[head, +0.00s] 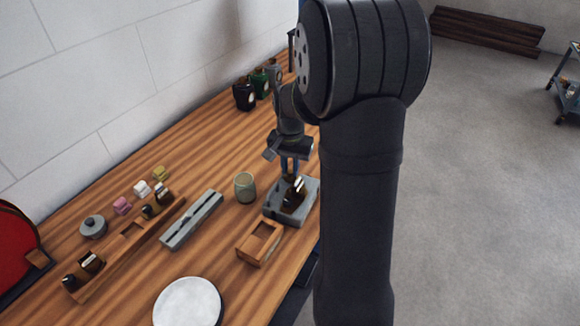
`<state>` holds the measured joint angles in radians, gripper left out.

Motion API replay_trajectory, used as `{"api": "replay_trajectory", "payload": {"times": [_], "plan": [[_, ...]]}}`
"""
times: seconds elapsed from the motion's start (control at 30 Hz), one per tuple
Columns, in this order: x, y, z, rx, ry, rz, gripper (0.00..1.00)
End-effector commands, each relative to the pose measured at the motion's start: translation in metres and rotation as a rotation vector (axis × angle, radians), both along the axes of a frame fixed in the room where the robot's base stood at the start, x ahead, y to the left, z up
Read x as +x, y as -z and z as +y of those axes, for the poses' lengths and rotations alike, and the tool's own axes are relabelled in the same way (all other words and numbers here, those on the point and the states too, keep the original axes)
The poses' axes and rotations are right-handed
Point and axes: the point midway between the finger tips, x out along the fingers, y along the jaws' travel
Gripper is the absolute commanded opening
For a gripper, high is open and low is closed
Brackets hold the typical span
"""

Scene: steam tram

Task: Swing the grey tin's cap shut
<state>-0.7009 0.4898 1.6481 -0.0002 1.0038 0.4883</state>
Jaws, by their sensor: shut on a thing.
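My gripper (290,172) points down over a shallow grey block-like tray (275,213) near the table's right edge. Its fingers are shut on a small dark piece with a pale face (295,194), which is at the tray. The finger contact is small and partly hidden, and I cannot tell if the piece touches the tray. No hinged cap can be made out, so I cannot tell for sure which thing is the grey tin. A round grey lidded pot (93,228) stands at the left, and a grey jar (274,68) stands at the back.
A green-grey cup (245,188), a wooden box (258,244) and a slotted grey bar (191,220) are near the tray. A wooden rack (118,250) holds dark pieces. A white disc (188,303) lies in front. Dark and green jars (244,96) stand at the back. My arm hides the table's right side.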

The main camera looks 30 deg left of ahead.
Motion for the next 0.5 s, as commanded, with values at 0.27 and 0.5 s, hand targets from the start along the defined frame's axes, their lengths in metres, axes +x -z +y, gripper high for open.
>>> {"api": "replay_trajectory", "payload": {"times": [0.27,0.5], "plan": [[0.0050,-0.0004,-0.0015,0.000,-0.148,0.000,0.00],[0.0100,-0.0003,-0.0023,0.000,-0.319,0.000,0.00]]}}
